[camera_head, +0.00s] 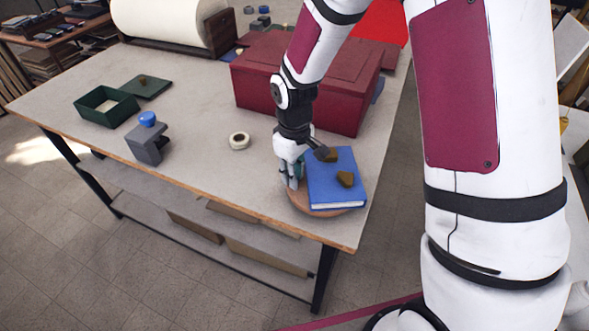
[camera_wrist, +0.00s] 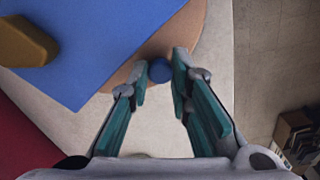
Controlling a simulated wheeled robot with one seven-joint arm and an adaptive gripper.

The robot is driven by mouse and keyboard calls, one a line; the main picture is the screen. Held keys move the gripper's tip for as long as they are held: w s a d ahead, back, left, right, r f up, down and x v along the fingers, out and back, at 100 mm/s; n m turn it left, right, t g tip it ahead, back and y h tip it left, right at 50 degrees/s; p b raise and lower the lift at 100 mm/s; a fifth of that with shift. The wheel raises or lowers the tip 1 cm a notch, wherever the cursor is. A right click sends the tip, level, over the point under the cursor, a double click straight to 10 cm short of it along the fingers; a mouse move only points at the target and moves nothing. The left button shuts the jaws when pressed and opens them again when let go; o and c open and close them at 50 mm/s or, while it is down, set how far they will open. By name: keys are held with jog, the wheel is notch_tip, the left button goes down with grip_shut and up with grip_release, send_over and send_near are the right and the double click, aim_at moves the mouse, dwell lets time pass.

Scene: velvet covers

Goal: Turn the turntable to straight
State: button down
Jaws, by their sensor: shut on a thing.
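The turntable (camera_head: 303,203) is a round brown disc near the right front corner of the table. A blue book (camera_head: 325,190) lies on it with two brownish weights (camera_head: 345,179) on top. The book's edges are at an angle to the table's edges. My gripper (camera_head: 291,184) is at the left rim of the turntable. In the wrist view, my teal-padded gripper (camera_wrist: 159,70) is shut on a small round blue knob (camera_wrist: 159,71) at the edge of the turntable (camera_wrist: 188,36). Most of the disc is hidden under the book (camera_wrist: 95,35).
A large red box (camera_head: 300,85) stands behind the turntable. A white ring-shaped roll (camera_head: 239,141), a grey block with a blue knob (camera_head: 148,140) and a green tray (camera_head: 105,107) lie to the left. The table's front edge is close to the turntable.

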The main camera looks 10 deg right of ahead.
aim_at(313, 196)
jog(key=shift+s+d+n+p, duration=0.1)
jog(key=shift+s+n+p, duration=0.35)
jog(key=shift+s+n, duration=0.6)
jog(key=shift+s+n+p, duration=0.45)
jog(key=shift+s+n, duration=0.1)
jog(key=shift+n, duration=0.9)
jog(key=shift+s+d+n+p, duration=0.3)
jog(key=shift+s+n, duration=0.2)
jog(key=shift+n, duration=0.3)
jog(key=shift+s+d+n+p, duration=0.2)
jog(key=shift+s+n+p, duration=0.25)
jog(key=shift+n, duration=0.35)
jog(key=shift+s+d+n+p, duration=0.3)
jog(key=shift+s+d+n, duration=0.15)
jog(key=shift+n, duration=0.45)
jog(key=shift+s+d+n+p, duration=0.3)
jog(key=shift+s+d+n, duration=0.1)
jog(key=shift+n, duration=0.5)
jog(key=c, duration=1.8)
grip_release()
jog(key=shift+o, duration=0.2)
notch_tip(313, 196, up, 12)
